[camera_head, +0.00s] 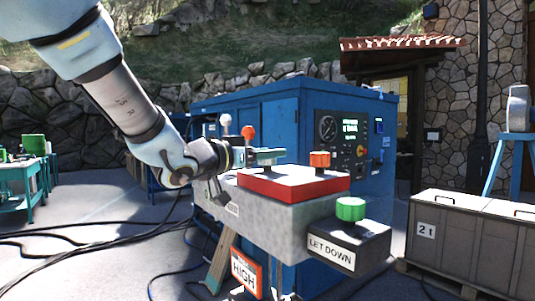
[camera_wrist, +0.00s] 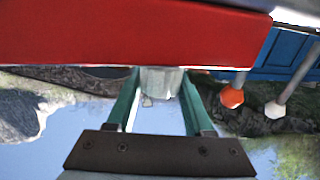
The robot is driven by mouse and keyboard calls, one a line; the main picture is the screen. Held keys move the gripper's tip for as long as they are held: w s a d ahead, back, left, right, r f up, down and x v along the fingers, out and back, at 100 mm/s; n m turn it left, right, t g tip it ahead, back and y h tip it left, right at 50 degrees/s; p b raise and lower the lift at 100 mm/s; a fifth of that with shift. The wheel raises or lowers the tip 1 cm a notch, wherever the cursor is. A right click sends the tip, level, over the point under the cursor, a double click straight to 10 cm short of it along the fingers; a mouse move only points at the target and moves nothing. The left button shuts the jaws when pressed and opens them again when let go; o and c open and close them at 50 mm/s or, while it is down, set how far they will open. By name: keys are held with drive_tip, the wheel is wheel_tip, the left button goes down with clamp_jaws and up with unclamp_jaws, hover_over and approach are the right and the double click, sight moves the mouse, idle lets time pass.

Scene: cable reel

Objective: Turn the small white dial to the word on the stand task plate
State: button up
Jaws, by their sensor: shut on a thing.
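My gripper (camera_head: 275,156) reaches in from the left at the red-topped block. In the wrist view its two green fingers (camera_wrist: 160,95) are shut on the small white dial (camera_wrist: 160,82), which sits at the edge of the red housing (camera_wrist: 130,35). The dial is hidden in the head view, and I cannot read its pointer or markings. The task plate (camera_head: 246,271) hangs low on the stand, with an orange-red border and the word HIGH.
The red housing also shows in the head view (camera_head: 290,190), with an orange knob (camera_head: 320,160) on top. A green knob (camera_head: 351,209) sits on the LET DOWN box (camera_head: 345,245). Two levers, white-tipped (camera_head: 225,120) and orange-tipped (camera_head: 248,131), rise behind my gripper. Cables (camera_head: 90,240) cross the floor.

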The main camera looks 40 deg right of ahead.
clamp_jaws()
drive_tip(key=shift+r+m+g+p, duration=0.1)
drive_tip(key=shift+m+g+p, duration=0.3)
drive_tip(key=shift+g+p, duration=0.2)
drive_tip(key=m+g+p, duration=0.3)
drive_tip(key=g, duration=0.1)
drive_tip(key=shift+w+g, duration=0.1)
drive_tip(key=shift+g, duration=0.2)
drive_tip(key=m+g+y+p, duration=0.1)
drive_tip(key=m+g+y, duration=0.1)
drive_tip(key=g, duration=0.1)
drive_tip(key=m+g+y+p, duration=0.1)
drive_tip(key=m+g+p, duration=0.1)
drive_tip(key=m+g, duration=0.1)
drive_tip(key=shift+g+y, duration=0.4)
drive_tip(key=shift+g, duration=0.4)
drive_tip(key=o, duration=0.9)
unclamp_jaws()
